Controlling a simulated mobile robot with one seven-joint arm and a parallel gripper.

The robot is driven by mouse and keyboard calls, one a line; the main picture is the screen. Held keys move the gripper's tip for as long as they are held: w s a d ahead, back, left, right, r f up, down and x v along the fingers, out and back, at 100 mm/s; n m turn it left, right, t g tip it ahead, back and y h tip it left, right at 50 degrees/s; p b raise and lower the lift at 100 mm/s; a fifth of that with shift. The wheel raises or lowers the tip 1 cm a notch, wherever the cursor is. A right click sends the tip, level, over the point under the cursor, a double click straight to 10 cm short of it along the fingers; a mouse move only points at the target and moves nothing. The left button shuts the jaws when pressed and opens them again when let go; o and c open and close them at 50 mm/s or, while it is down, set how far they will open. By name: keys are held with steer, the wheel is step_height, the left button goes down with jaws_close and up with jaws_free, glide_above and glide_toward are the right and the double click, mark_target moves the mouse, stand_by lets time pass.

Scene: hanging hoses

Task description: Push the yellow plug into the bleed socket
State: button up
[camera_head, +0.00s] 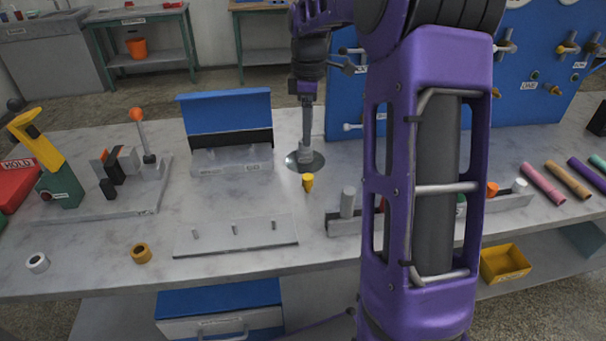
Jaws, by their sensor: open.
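The yellow plug (308,183) is small and stands on the marble-look bench near its middle, just in front of a dark round disc (318,161). My gripper (305,98) hangs pointing down behind and above the plug, and is open. A grey upright shaft (307,130) shows right below it over the disc; I cannot tell how they meet. The plug is apart from the gripper. The blue panel (540,55) at the back right carries several fittings and small labels, too small to read surely. I cannot tell which is the bleed socket; my purple arm hides part of the panel.
A blue open-lidded box (226,112) stands left of the gripper. A pegged plate (236,236), a yellow ring (141,253) and a white ring (37,263) are nearer. A grey cylinder (348,202) stands in a rack right of the plug. Coloured tubes (568,180) lie far right.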

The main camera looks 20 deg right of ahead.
mark_target(308, 176)
step_height(308, 176, down, 12)
steer(key=shift+s+r+b, duration=0.1)
steer(key=shift+b, duration=1)
steer(key=shift+d+f+b, duration=0.1)
steer(key=shift+f+b, duration=0.55)
steer(key=shift+f, duration=2.1)
jaws_close()
